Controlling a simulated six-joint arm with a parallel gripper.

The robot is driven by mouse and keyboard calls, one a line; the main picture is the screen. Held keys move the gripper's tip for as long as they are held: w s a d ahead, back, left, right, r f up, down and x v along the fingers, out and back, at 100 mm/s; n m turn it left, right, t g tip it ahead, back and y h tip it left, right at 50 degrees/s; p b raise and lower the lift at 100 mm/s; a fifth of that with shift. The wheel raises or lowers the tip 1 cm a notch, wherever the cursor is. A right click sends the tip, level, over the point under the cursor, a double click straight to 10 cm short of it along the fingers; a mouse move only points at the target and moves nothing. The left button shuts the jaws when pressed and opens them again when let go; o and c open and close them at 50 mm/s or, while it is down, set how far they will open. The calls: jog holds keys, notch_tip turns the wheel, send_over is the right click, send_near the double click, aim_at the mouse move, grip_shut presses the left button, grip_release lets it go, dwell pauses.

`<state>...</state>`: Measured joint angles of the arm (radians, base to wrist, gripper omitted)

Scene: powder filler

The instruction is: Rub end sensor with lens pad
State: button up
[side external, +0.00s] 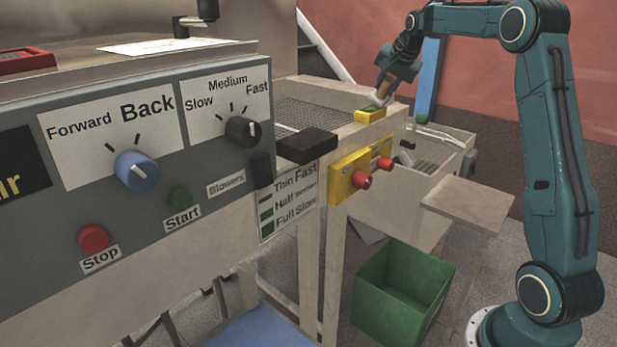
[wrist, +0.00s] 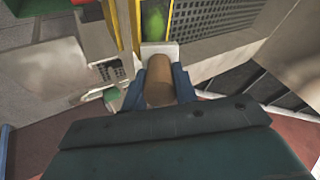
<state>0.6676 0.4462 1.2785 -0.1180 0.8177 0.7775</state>
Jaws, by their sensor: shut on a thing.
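The end sensor is a yellow block (side external: 369,116) with a green top, at the far end of the machine's wooden frame. In the wrist view its green face (wrist: 154,20) shows at the top centre between yellow edges. The lens pad has a tan-brown round handle (wrist: 159,82) and a white pad (wrist: 150,49). In the side view the white pad (side external: 378,99) is right at the sensor's green top, tilted. I cannot tell whether it touches. My gripper (side external: 386,86) is shut on the handle; its blue fingers (wrist: 159,88) stand on either side of it.
A grey control panel (side external: 150,215) with knobs fills the left front. A yellow plate with red buttons (side external: 361,180) is on the frame below the sensor. A green bin (side external: 403,285) stands on the floor, and a small wooden table (side external: 467,205) is at right. A mesh bed (side external: 315,115) lies beside the sensor.

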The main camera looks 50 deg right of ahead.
jog(key=shift+a, duration=1.8)
jog(key=shift+a, duration=0.15)
jog(key=shift+a, duration=1.7)
jog(key=shift+d+f, duration=0.1)
jog(key=shift+d+f, duration=0.2)
jog(key=shift+d, duration=1.6)
jog(key=shift+s+d, duration=0.1)
jog(key=shift+d, duration=0.05)
jog(key=shift+d, duration=1.65)
